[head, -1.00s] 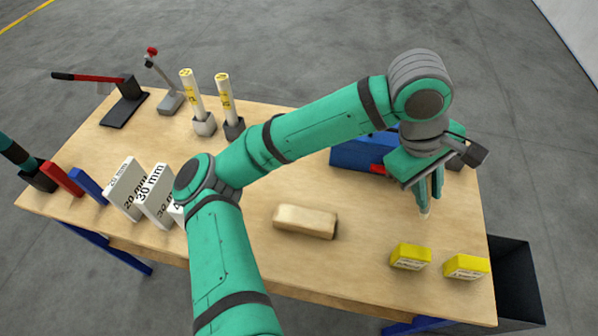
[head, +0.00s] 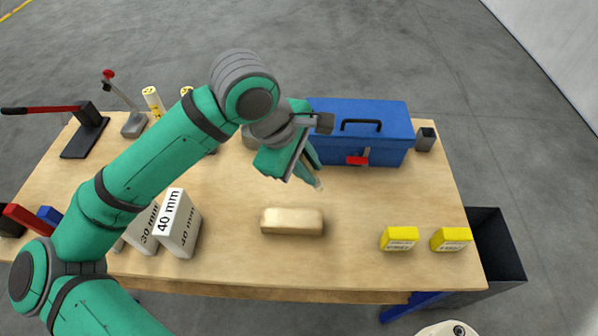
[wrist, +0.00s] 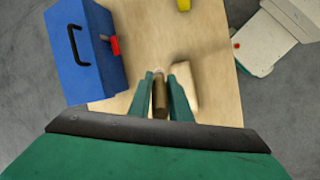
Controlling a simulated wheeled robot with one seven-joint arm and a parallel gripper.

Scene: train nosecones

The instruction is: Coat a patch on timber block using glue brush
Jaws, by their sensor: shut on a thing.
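The timber block (head: 292,222) is a pale wooden bar lying flat on the table. It also shows in the wrist view (wrist: 184,86), just right of the fingertips. My gripper (head: 311,171) is above the table, behind and slightly right of the block, and points down. In the wrist view its fingers (wrist: 159,96) are shut on the brown handle of the glue brush (wrist: 160,100). The pale brush tip points away from the gripper. In the head view the tip (head: 318,184) appears apart from the block. I cannot make out any coating on the block.
A blue toolbox (head: 372,118) with a red latch stands behind the block. Two yellow boxes (head: 399,239) (head: 451,240) are at right. White thickness blocks (head: 180,224) are at left. A dark bin (head: 497,250) stands beyond the right edge. Table around the timber block is clear.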

